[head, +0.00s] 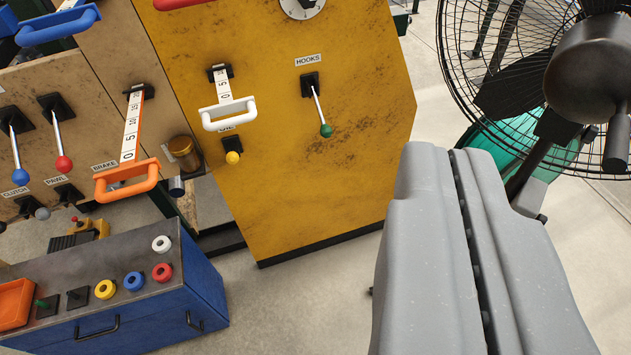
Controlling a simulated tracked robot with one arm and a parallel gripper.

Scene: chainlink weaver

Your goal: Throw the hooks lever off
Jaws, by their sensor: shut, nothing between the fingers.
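The hooks lever (318,105) is on the yellow panel (345,180), under a label reading HOOKS (308,60). It has a black base, a thin metal rod and a green ball at its end. The rod points down and slightly right. My gripper (456,156) is the grey pair of fingers at the lower right. The fingers are shut with nothing between them. In the picture their tips are right of and a little below the green ball, apart from it. I cannot tell the distance in depth.
A white-handled scale (228,113) and a yellow knob (232,157) are left of the lever. The orange brake handle (127,180), a blue lever (16,172) and a red lever (63,162) are further left. A blue cabinet (150,310) stands lower left. A caged fan (500,80) is at right.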

